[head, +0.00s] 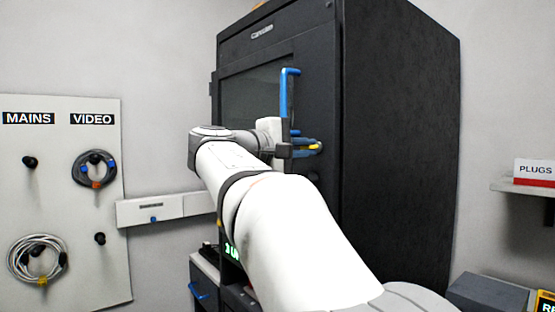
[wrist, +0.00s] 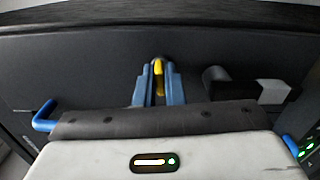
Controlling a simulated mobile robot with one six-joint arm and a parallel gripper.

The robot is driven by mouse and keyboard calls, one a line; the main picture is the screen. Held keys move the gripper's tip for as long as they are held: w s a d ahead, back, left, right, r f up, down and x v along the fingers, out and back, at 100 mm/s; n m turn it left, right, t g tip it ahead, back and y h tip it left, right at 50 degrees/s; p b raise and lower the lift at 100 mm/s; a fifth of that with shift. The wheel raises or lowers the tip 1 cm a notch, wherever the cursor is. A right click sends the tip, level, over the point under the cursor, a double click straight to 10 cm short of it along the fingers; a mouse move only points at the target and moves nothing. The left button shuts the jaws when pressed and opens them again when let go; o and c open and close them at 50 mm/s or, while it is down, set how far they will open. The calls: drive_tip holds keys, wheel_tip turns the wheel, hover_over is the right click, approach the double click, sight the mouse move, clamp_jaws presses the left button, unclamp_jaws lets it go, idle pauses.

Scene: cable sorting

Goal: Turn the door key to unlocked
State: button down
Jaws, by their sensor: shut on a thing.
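The yellow door key (wrist: 158,68) shows between the blue fingers of my gripper (wrist: 157,88) in the wrist view. The fingers are shut on it, in front of the dark cabinet door. In the head view my gripper (head: 308,147) reaches the front of the black cabinet (head: 400,130), with a yellow bit of the key (head: 315,147) at its fingertips. The door appears closed. The lock face and most of the key are hidden by the fingers, so the key's turn angle cannot be told.
A blue bar (head: 287,95) stands upright just above my gripper. A grey post with a black and white bar (wrist: 250,92) juts out right of the fingers. A board with hung cables (head: 65,200) is at left, and a PLUGS shelf (head: 525,187) at right.

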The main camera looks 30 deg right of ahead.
drive_tip(key=shift+m+b, duration=0.4)
drive_tip(key=shift+m, duration=0.2)
drive_tip(key=c, duration=1.5)
unclamp_jaws()
drive_tip(key=shift+a, duration=0.1)
drive_tip(key=a, duration=0.7)
drive_tip(key=shift+s+a, duration=0.3)
